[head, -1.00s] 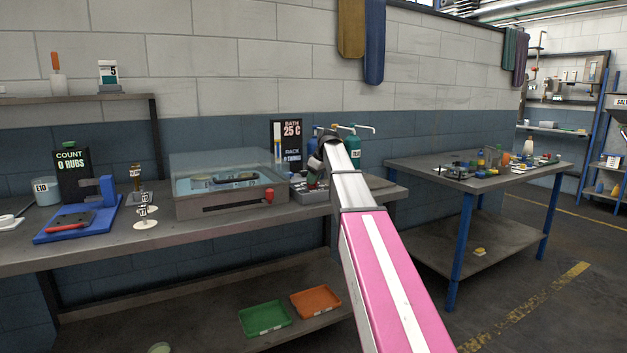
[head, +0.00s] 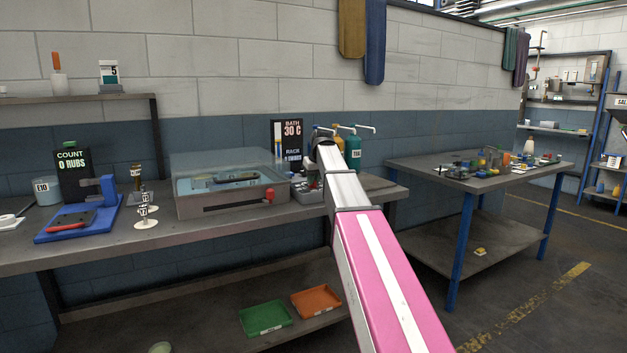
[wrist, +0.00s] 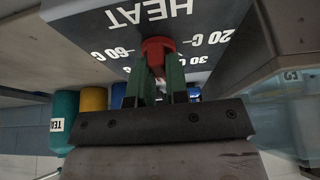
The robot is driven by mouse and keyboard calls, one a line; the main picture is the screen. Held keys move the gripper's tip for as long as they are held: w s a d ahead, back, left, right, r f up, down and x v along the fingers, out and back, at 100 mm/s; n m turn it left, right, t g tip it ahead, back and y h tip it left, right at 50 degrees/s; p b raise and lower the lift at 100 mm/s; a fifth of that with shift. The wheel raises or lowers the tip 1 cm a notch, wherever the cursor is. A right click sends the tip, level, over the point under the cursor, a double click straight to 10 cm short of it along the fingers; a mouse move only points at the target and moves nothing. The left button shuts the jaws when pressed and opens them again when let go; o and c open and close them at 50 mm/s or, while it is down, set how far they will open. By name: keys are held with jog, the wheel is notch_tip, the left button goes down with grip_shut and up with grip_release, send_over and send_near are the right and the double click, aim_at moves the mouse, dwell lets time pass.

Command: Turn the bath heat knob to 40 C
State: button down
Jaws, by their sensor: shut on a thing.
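The red heat knob (wrist: 157,46) shows in the wrist view on a grey panel (wrist: 100,30) marked HEAT, with 20 C, 30 C and 60 C around it; the rest of the scale is hidden. My gripper (wrist: 160,72) has its two green fingers shut on the knob. In the head view my arm covers the knob and gripper. The bath (head: 232,205) with a clear lid stands on the bench left of my arm.
Bottles with pumps (head: 353,148) stand behind my arm, close to the panel. A grey side table (head: 440,180) with small items is at the right. A count display (head: 72,165) and a blue stand (head: 85,222) are on the bench's left.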

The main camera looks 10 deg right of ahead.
jog(key=shift+a+f, duration=0.15)
jog(key=c, duration=1.1)
grip_release()
jog(key=shift+w, duration=0.1)
jog(key=v, duration=1.1)
